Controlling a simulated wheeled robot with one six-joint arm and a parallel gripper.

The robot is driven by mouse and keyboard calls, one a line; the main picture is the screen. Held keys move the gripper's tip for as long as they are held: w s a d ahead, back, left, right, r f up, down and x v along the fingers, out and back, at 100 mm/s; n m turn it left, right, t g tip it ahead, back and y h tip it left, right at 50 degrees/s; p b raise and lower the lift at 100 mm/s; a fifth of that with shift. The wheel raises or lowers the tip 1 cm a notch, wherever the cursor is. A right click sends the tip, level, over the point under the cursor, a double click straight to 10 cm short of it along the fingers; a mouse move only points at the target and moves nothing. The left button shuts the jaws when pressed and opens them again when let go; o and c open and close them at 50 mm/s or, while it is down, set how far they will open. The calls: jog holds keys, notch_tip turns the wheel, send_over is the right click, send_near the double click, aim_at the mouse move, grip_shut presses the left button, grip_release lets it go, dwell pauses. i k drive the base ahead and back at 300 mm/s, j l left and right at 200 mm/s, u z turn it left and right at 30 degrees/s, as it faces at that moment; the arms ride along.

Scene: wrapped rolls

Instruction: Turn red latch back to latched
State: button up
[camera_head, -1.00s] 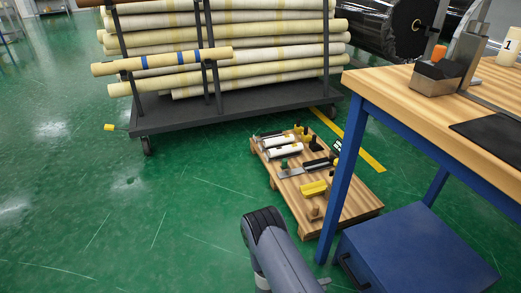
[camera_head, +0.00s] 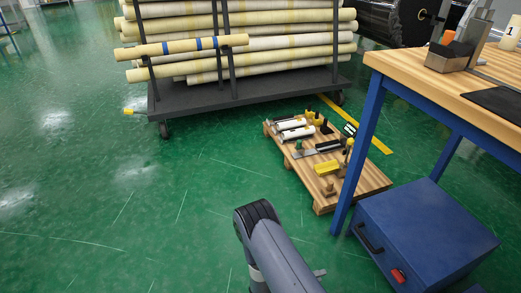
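A small red latch (camera_head: 398,276) shows on the front face of the blue box (camera_head: 425,225) under the workbench, near the lower edge of the picture. It is too small to tell how it is turned. A black handle (camera_head: 368,238) sits on the same face, to the left of the latch. My grey arm (camera_head: 270,245) rises from the bottom middle of the picture, left of the box and apart from the latch in the picture. I cannot make out my gripper.
A low wooden pallet (camera_head: 322,197) with tools stands behind the box. The wooden workbench (camera_head: 470,95) overhangs the box, and its blue leg (camera_head: 357,155) stands close by. A dark cart (camera_head: 190,100) of wrapped rolls is at the back. Green floor (camera_head: 110,200) is open at left.

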aim_at(399, 275)
jog(key=k+j+z, duration=0.25)
jog(key=z, duration=1.25)
